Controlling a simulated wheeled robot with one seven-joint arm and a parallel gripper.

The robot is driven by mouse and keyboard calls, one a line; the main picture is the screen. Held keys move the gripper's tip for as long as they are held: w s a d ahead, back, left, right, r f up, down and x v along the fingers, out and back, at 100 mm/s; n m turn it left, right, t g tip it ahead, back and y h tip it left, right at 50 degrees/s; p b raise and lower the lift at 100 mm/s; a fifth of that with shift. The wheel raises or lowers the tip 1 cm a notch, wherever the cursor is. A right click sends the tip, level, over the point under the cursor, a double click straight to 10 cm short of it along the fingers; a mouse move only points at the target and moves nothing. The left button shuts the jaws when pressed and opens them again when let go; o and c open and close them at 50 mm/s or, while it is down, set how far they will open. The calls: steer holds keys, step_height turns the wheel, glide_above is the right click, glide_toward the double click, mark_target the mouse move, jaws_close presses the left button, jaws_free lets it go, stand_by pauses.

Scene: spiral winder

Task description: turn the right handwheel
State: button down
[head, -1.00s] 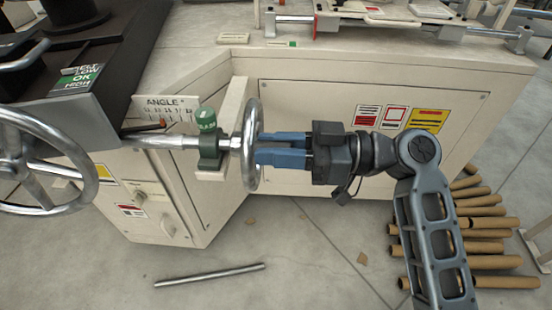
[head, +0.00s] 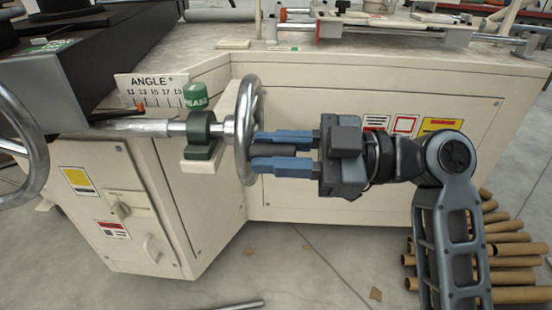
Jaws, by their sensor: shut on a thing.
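The right handwheel (head: 241,131) is a shiny metal wheel seen nearly edge-on, on the end of a horizontal steel shaft (head: 135,128). A dark green bearing block (head: 203,134) carries the shaft beside the wheel. My gripper (head: 256,152) reaches in from the right with its two blue fingers level, one above the other. It is shut on a dark cylindrical piece between the fingers, which looks like the wheel's handle (head: 272,151). The fingertips are at the right face of the wheel, around its middle height. The inner contact at the rim is partly hidden.
An ANGLE scale (head: 156,92) with an orange pointer (head: 140,108) stands behind the shaft. A larger handwheel (head: 38,150) is at the left edge. Cardboard tubes (head: 510,250) lie on the floor at right. The machine's cream side panel (head: 290,205) is close behind my gripper.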

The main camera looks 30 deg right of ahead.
stand_by(0.4)
steer(key=c, duration=0.9)
jaws_free()
steer(key=p+v, duration=0.1)
steer(key=v, duration=0.7)
